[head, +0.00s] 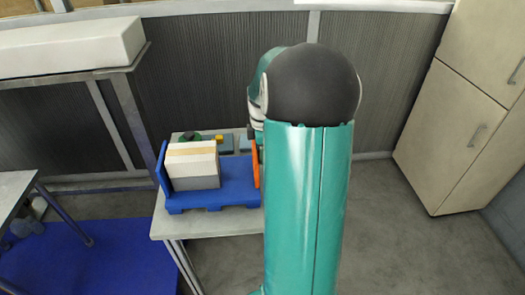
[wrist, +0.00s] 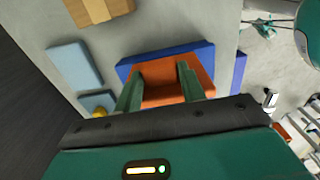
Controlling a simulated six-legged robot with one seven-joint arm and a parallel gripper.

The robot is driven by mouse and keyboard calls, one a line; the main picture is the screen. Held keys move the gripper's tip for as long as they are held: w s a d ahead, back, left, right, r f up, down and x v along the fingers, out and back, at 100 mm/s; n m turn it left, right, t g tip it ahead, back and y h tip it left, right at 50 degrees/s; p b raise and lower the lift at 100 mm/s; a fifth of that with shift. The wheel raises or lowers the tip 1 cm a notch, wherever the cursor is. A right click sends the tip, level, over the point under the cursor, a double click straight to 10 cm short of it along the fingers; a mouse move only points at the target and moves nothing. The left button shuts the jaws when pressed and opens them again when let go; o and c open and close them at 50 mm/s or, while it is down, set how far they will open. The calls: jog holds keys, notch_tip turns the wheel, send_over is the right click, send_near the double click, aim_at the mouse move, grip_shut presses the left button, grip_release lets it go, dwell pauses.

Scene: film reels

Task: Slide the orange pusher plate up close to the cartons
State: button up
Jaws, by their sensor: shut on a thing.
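The orange pusher plate (head: 257,165) stands near the right end of the blue tray (head: 230,195) in the head view, partly hidden by my arm. The cartons (head: 192,165), pale on top and grey below, stand at the tray's left end against its upright blue wall. A strip of bare blue tray separates them from the plate. In the wrist view, my gripper (wrist: 160,73) has its green fingers shut on an orange part of the pusher plate (wrist: 203,66). A carton's tan top (wrist: 100,10) shows at the upper edge.
The tray rests on a small pale table (head: 215,222). Flat light-blue blocks (wrist: 75,65) and a small yellow thing (head: 219,138) lie behind the tray. A shelf stands at left and a beige cabinet (head: 455,130) at right.

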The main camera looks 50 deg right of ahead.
jog(key=w+a, duration=0.2)
jog(key=a, duration=0.1)
jog(key=w+a, duration=0.5)
jog(key=a, duration=0.1)
jog(key=shift+w, duration=0.4)
grip_shut()
jog(key=o, duration=1.3)
grip_release()
jog(key=shift+o, duration=0.2)
notch_tip(320, 180, up, 14)
